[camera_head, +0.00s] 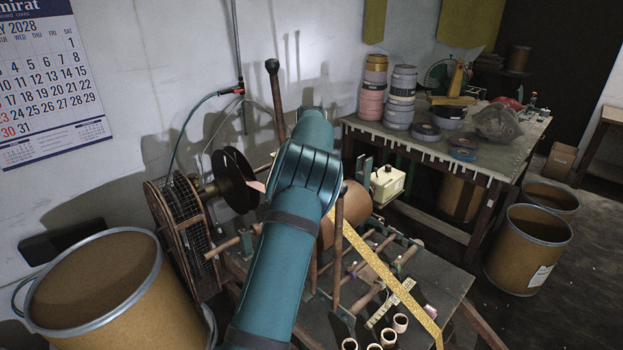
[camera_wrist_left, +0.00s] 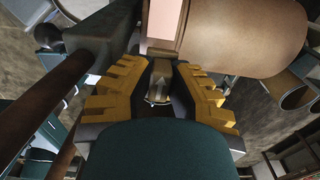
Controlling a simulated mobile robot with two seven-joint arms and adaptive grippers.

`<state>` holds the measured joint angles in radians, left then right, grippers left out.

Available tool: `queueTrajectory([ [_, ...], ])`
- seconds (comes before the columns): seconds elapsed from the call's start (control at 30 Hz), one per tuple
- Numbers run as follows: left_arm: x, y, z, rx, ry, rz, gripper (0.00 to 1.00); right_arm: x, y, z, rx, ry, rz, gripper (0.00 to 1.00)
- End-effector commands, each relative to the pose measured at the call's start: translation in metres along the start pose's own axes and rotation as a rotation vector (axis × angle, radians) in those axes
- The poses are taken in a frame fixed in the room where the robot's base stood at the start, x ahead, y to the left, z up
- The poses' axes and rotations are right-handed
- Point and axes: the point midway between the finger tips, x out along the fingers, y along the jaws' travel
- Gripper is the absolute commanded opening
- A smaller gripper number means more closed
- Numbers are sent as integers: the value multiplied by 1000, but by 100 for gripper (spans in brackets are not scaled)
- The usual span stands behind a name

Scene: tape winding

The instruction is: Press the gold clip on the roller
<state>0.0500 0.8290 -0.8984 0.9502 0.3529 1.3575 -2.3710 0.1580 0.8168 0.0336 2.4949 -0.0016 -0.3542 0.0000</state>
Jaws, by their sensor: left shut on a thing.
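My left arm crosses the middle of the head view and hides its own gripper there. In the left wrist view my left gripper (camera_wrist_left: 160,75), with yellow toothed finger pads, is shut on a small gold metal piece, the gold clip (camera_wrist_left: 159,84). The brown roller (camera_wrist_left: 250,38) lies just beyond the fingertips, with a pale pink strip (camera_wrist_left: 164,20) beside it. I cannot tell whether the clip touches the roller. In the head view the roller (camera_head: 357,203) shows partly behind my arm. My right gripper is in neither view.
A black disc (camera_head: 236,178) and a caged wheel (camera_head: 180,225) stand left of my arm. A yellow ruler-like strip (camera_head: 383,270) slopes across the machine bench. Upright rods stand close by. A table (camera_head: 480,150) with tape stacks is behind; brown drums (camera_head: 525,250) flank the bench.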

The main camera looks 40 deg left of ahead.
Motion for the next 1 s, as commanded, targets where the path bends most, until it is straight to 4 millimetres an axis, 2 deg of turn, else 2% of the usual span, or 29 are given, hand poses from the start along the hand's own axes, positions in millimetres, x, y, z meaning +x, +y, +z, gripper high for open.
queueTrajectory([
  [0.4,33,0,0,0,0,0,0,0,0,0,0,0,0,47],
  [1.0,39,0,0,0,0,-1,0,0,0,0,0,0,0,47],
])
